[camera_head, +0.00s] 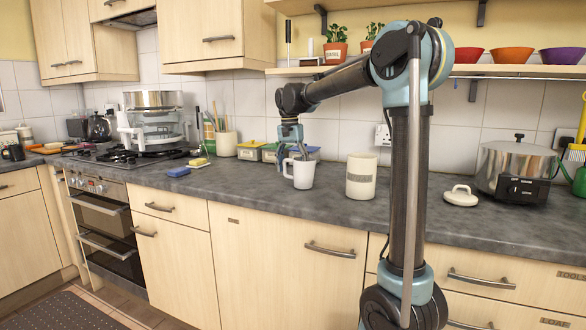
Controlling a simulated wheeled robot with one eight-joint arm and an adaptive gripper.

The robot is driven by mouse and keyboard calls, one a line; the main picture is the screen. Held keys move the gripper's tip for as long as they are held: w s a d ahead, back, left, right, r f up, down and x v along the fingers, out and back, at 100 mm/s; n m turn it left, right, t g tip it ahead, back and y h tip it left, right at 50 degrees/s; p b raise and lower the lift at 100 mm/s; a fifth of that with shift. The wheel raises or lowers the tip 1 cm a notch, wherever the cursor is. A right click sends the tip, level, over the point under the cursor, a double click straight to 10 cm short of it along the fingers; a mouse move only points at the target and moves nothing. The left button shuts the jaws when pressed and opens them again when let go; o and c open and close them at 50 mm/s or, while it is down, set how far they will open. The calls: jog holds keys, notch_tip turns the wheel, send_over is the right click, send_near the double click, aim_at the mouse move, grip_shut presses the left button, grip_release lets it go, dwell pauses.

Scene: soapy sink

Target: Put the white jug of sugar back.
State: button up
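A white jug (303,176) with a handle on its left side stands on the grey worktop near the middle of the view. My gripper (291,157) points down at the jug's rim and handle side, overlapping it in the picture. Its fingers are small and partly hidden by the jug, so I cannot tell whether they are open or touch it. Something thin and grey shows at the jug's mouth; I cannot tell whether it is a finger or a utensil. The jug's contents are hidden.
A cream canister (361,178) stands open right of the jug. A white lid (460,196) lies farther right, beside a steel cooker (517,170). Small coloured tubs (250,150) stand behind the gripper. A blue sponge (178,172) lies left. A shelf (505,71) with bowls hangs above.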

jog(key=r, duration=1.2)
jog(key=shift+a+r, duration=0.1)
jog(key=shift+a, duration=0.3)
